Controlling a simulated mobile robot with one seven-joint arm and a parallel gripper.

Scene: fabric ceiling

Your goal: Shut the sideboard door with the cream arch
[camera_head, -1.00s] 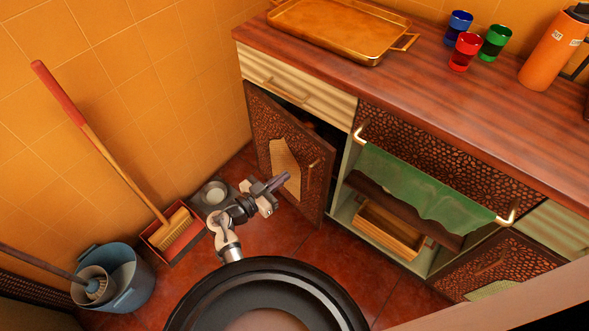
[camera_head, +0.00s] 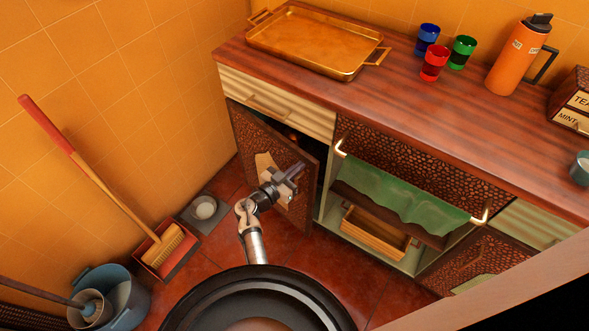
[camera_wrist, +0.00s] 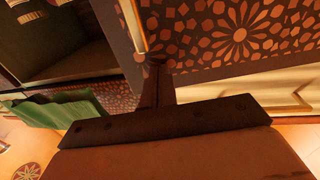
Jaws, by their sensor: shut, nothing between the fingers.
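The sideboard's left door (camera_head: 248,135) is brown with a carved lattice. It stands ajar, with a dark gap between its free edge and the cabinet. A cream shape (camera_head: 263,162) on its front is partly hidden by my gripper. My gripper (camera_head: 296,171) is shut and empty, in front of this door near its free edge. I cannot tell whether it touches. In the wrist view, the lattice door (camera_wrist: 240,35) fills the upper right, with a gold handle bar (camera_wrist: 134,22) near its edge. My gripper (camera_wrist: 155,80) shows dark and close against that background.
A lower right door (camera_head: 480,265) has a pale shape.

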